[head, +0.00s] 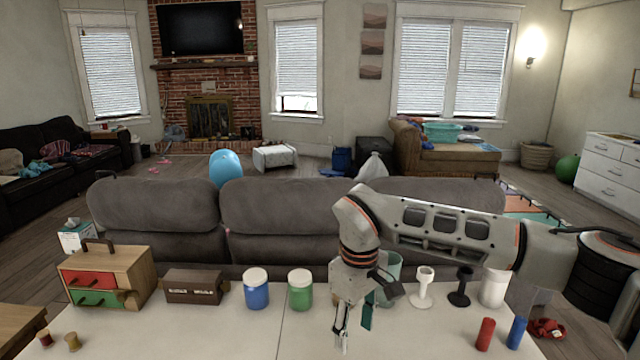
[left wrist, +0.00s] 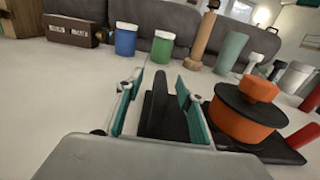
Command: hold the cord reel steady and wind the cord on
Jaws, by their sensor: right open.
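The cord reel (left wrist: 245,112) shows at the right of the left wrist view, with a black top disc, an orange knob and an orange winding on a black base (left wrist: 272,150). It does not show in the head view. My left gripper (left wrist: 158,82) is open, its teal-padded fingers on either side of an upright black bar (left wrist: 158,105); a gap shows beside the bar. I cannot tell whether the bar joins the reel's base. My right gripper (head: 345,328) is open and empty over the table, pointing down. A loose cord end is not seen.
Along the table (head: 240,335) stand a drawer box (head: 108,275), a brown box (head: 193,287), blue (head: 256,290) and green (head: 300,292) jars, white (head: 422,288) and black (head: 460,288) stands, and red (head: 485,334) and blue (head: 516,333) cylinders. A grey sofa (head: 275,212) is behind.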

